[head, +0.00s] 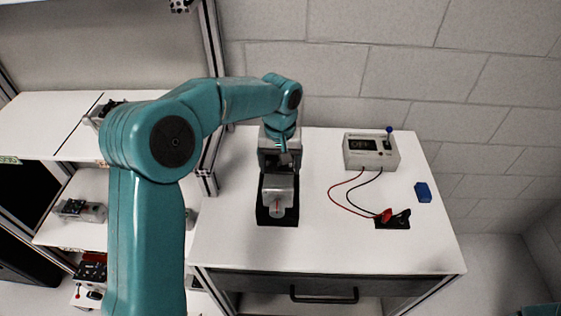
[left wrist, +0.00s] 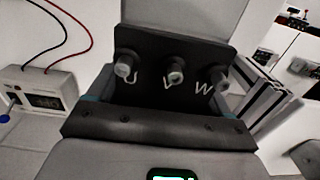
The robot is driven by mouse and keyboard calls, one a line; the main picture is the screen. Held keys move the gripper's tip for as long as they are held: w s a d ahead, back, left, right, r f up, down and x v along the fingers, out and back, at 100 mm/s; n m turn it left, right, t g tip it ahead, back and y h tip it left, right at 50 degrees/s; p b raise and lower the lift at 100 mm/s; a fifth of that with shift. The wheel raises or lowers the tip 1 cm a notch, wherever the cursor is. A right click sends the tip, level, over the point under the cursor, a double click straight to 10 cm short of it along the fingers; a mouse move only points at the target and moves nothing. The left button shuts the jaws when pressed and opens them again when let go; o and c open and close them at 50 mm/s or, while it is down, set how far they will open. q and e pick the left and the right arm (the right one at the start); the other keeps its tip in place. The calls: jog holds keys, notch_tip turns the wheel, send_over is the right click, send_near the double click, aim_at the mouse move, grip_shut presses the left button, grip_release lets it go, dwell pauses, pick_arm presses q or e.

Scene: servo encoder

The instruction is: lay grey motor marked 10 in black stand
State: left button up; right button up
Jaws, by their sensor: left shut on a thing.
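The grey motor (head: 278,188) is at the black stand (head: 263,214) on the white table, in the middle of the head view. Its round end with a red mark faces the front. I cannot read a 10 on it, nor tell whether it rests in the stand or hangs just above. My left gripper (head: 281,160) comes down from above behind it and is shut on the motor. In the left wrist view, a black terminal plate (left wrist: 160,62) with U, V and W posts fills the middle, close to the jaws. My right gripper is not in view.
A blue block (head: 423,192) lies at the right. Shelves with other motors (head: 82,210) stand at the left. The table's front is clear.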

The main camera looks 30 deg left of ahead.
pick_arm(q)
jog(key=shift+s+a+f+b, duration=0.2)
jog(key=shift+s+b, duration=0.1)
jog(key=shift+s, duration=0.1)
jog(key=shift+f+b, duration=0.3)
jog(key=shift+f, duration=0.1)
jog(key=shift+w+d+f+b, duration=0.1)
jog(key=shift+w+f+b, duration=0.25)
jog(key=shift+f+b, duration=0.35)
jog(key=shift+f, duration=0.55)
jog(key=shift+s+f+b, duration=0.3)
jog(key=shift+f+b, duration=0.1)
jog(key=shift+b, duration=0.15)
jog(key=shift+f, duration=0.15)
jog(key=shift+w+f, duration=0.2)
jog(key=shift+w, duration=0.1)
jog(key=shift+s+r, duration=0.15)
jog(key=shift+s, duration=0.1)
jog(key=shift+w, duration=0.25)
jog(key=shift+s, duration=0.1)
jog(key=shift+s, duration=0.1)
